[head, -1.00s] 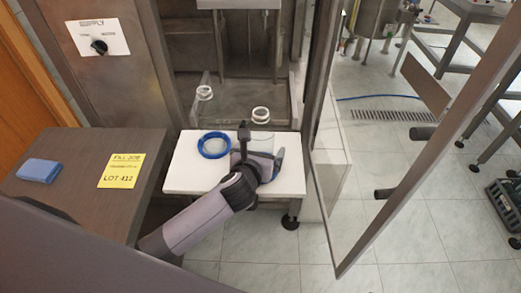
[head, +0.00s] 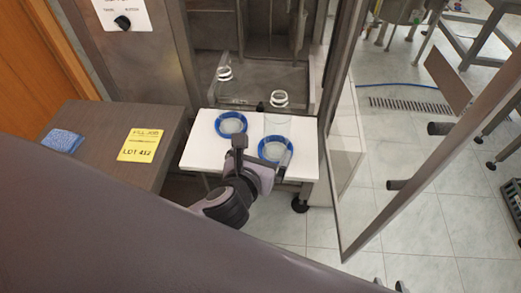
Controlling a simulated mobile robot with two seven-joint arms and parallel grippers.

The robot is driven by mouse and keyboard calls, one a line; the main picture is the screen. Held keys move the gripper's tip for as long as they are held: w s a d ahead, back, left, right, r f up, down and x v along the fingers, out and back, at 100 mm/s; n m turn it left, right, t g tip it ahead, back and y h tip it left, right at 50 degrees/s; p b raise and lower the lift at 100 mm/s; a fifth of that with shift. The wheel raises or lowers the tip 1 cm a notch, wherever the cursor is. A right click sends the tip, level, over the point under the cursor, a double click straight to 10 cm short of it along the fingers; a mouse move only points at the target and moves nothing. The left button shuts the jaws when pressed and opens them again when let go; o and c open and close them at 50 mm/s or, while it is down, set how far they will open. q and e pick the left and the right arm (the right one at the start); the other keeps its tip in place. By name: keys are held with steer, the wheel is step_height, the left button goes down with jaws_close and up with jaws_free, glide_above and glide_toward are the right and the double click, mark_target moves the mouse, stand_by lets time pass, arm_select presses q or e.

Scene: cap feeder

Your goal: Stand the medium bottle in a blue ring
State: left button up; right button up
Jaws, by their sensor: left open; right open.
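A clear, see-through bottle (head: 277,126) stands upright on the white board, at the right blue ring (head: 264,153). Its base appears to be inside this ring, though the near edge is partly covered by my gripper. The left blue ring (head: 231,133) lies further back on the board, with no clear bottle body visible in it. My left gripper (head: 259,160) is open at the near side of the right ring, with nothing seen between its fingers. Only small grey tips of what appears to be my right gripper (head: 390,287) show at the bottom edge, apart from everything.
The white board (head: 196,152) sits before a steel machine bay. White ring-shaped pieces (head: 224,73) show behind it. A dark side table (head: 98,118) at left bears a blue cloth (head: 62,143) and a yellow label (head: 140,145). An open door frame (head: 435,150) stands at right.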

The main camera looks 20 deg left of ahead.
arm_select(q)
steer(key=s+a+f+n+g+h, duration=0.1)
steer(key=s+f+n, duration=0.6)
steer(key=n, duration=0.9)
steer(key=s+a+f+n+g+h, duration=0.1)
steer(key=s+a+f+n, duration=0.3)
steer(key=n, duration=1.3)
step_height(320, 180, down, 3)
steer(key=s+g, duration=0.1)
steer(key=s, duration=0.1)
steer(key=shift+s+h, duration=0.3)
steer(key=shift+s, duration=0.1)
steer(key=shift+f, duration=0.1)
